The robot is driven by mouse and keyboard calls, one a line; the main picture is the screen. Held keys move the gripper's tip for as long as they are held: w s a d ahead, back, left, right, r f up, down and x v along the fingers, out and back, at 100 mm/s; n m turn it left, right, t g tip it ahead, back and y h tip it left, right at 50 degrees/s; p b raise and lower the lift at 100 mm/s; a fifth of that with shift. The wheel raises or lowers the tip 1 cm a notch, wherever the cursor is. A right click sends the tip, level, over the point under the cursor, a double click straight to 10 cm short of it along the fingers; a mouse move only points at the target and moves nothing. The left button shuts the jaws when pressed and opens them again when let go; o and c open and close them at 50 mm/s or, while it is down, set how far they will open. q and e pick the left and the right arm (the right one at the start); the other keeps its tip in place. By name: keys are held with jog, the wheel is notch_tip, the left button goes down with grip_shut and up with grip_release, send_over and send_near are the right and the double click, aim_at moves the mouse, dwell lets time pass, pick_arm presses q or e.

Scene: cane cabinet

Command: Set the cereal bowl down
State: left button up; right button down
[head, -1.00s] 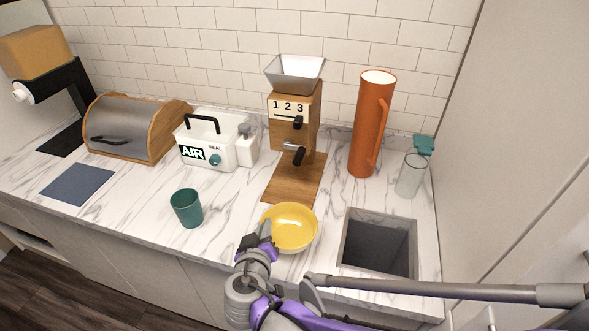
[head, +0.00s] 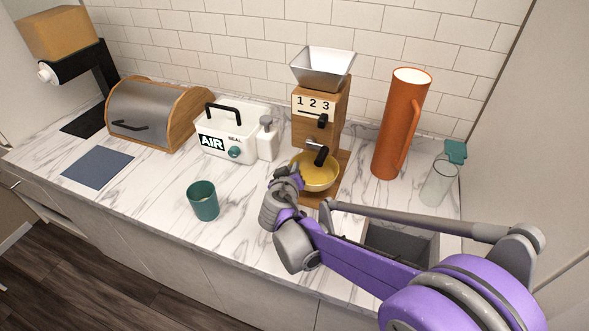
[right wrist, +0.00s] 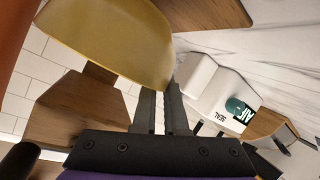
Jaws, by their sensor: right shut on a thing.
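The yellow cereal bowl (head: 318,178) is at the front of the wooden cereal dispenser (head: 318,112), under its dark lever and over or on its wooden base. My right gripper (head: 288,178) is shut on the bowl's left rim. In the right wrist view the bowl (right wrist: 110,35) fills the upper left, next to the gripper fingers (right wrist: 165,110). I cannot tell whether the bowl's bottom touches the base. The bowl looks about level in the head view. My left gripper is not in view.
A teal cup (head: 203,201) stands left of my right gripper. A white AIR SEAL box (head: 235,130) and a wooden bread box (head: 160,113) are behind. An orange pitcher (head: 400,125) and a glass bottle (head: 438,180) stand right. A sunken bin (head: 400,240) is partly behind my right arm.

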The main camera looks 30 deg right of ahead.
jog(key=w+d, duration=0.2)
jog(key=shift+w, duration=0.3)
jog(key=shift+f, duration=1.75)
jog(key=c, duration=1.4)
grip_release()
jog(key=shift+f, duration=0.15)
jog(key=o, duration=0.5)
jog(key=shift+c, duration=0.2)
jog(key=shift+r, duration=0.25)
jog(key=v, duration=1.2)
